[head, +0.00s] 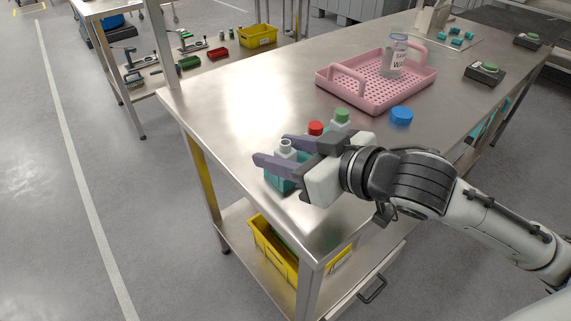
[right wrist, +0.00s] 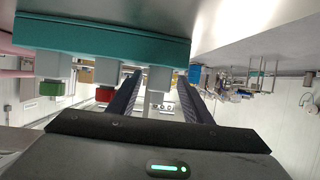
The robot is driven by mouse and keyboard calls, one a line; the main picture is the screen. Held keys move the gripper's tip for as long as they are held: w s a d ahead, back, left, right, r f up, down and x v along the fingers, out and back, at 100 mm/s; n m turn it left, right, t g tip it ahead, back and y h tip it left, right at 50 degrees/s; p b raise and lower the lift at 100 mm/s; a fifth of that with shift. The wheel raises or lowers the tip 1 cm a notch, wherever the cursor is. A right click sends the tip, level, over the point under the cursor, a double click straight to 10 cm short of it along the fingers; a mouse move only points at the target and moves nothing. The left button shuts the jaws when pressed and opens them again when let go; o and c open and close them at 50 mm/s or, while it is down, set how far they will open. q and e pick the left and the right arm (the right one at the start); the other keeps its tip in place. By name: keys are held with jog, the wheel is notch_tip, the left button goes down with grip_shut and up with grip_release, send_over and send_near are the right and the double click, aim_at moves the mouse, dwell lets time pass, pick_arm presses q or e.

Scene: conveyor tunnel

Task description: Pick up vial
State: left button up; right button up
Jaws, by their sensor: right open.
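An uncapped vial (head: 286,147) with a pale neck stands in the teal rack (head: 274,181) near the table's front corner. My right gripper (head: 272,149) is open, with one finger on each side of this vial. The right wrist view appears upside down. There the uncapped vial (right wrist: 158,80) shows between the two dark fingers, under the teal rack (right wrist: 105,38). A red-capped vial (head: 316,128) and a green-capped vial (head: 341,117) stand beside it, their lower parts hidden by my gripper. My left gripper is out of view.
A blue cap (head: 401,115) lies on the steel table (head: 240,90). Behind it a pink tray (head: 375,103) holds a labelled clear bottle (head: 396,58). Button boxes (head: 485,72) stand at the right. The table left of the tray is clear.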

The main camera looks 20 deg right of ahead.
aim_at(279, 148)
jog(key=x, duration=0.3)
jog(key=shift+w, duration=0.2)
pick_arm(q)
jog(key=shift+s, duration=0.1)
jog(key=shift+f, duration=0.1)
pick_arm(e)
jog(key=shift+c, duration=0.4)
grip_shut()
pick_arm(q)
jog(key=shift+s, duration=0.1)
pick_arm(e)
jog(key=shift+r, duration=0.1)
